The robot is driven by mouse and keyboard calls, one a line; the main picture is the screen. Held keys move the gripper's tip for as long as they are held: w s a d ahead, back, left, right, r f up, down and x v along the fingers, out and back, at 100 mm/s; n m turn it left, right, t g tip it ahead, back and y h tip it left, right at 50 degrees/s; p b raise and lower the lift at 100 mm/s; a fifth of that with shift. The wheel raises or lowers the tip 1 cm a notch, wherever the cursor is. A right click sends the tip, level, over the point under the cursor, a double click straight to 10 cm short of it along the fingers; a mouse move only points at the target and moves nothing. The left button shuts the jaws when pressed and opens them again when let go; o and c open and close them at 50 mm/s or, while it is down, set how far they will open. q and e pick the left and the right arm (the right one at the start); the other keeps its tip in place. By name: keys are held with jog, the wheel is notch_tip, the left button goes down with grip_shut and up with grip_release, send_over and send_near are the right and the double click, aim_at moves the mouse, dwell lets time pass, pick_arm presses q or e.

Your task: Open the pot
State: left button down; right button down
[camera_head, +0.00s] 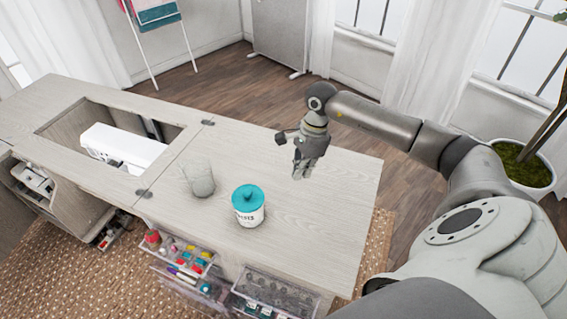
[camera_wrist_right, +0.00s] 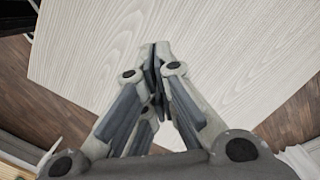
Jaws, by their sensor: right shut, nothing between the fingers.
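The pot (camera_head: 249,210) stands upright on the wooden cabinet top, white with dark lettering. Its teal lid (camera_head: 248,193) with a small knob sits on it. My right gripper (camera_head: 298,176) is above the table, behind and to the right of the pot, apart from it. It points down and is shut and empty. In the right wrist view its fingertips (camera_wrist_right: 158,48) meet over bare pale wood, and the pot is not seen there. My left gripper is not in view.
A clear glass (camera_head: 199,178) stands left of the pot. A white sewing machine (camera_head: 122,147) sits in the recess at the left. Open drawers (camera_head: 187,262) with sewing supplies stick out below the front edge. The cabinet top (camera_head: 320,215) right of the pot is clear.

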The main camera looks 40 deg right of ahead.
jog(key=d, duration=0.1)
jog(key=n+h+b, duration=0.2)
jog(key=n+b, duration=0.3)
jog(key=n, duration=0.4)
send_near(255, 186)
jog(key=w+d+r, duration=0.2)
jog(key=d+r, duration=0.1)
jog(key=d, duration=0.1)
jog(key=a+f+p, duration=0.1)
jog(key=f, duration=0.2)
jog(key=s+a+f+p, duration=0.1)
jog(key=f+p, duration=0.1)
jog(key=f, duration=0.1)
jog(key=a+f+p, duration=0.1)
jog(key=f, duration=0.3)
jog(key=shift+s+a, duration=0.35)
jog(key=shift+a, duration=0.05)
jog(key=shift+f, duration=0.1)
